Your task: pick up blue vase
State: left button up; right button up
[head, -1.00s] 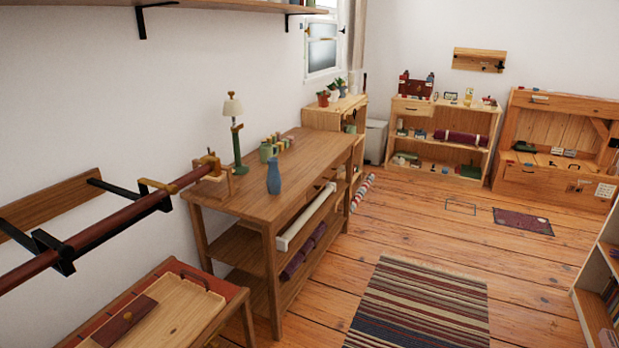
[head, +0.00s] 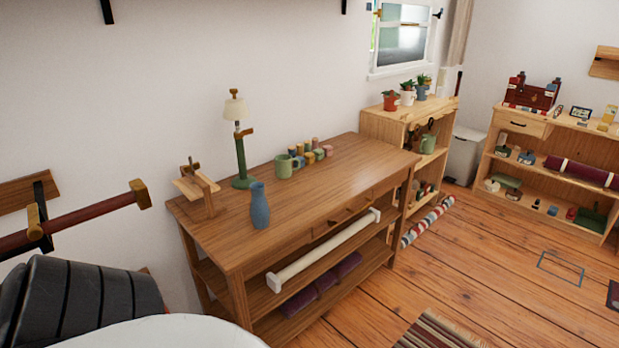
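The blue vase (head: 260,206) stands upright on the wooden table (head: 330,190), near its front left edge. A green lamp (head: 240,150) with a pale shade stands just behind it, and a small wooden stand (head: 200,190) is to its left. Neither of my grippers is in the head view. Part of my own body shows at the bottom left, well apart from the vase.
A green mug (head: 284,166) and several small coloured pots (head: 315,152) stand farther back on the table. A dark red rail (head: 85,222) juts from the wall at left. The floor (head: 470,255) right of the table is mostly clear.

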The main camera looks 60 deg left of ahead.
aim_at(259, 210)
jog(key=i, duration=0.4)
jog(key=u, duration=3.1)
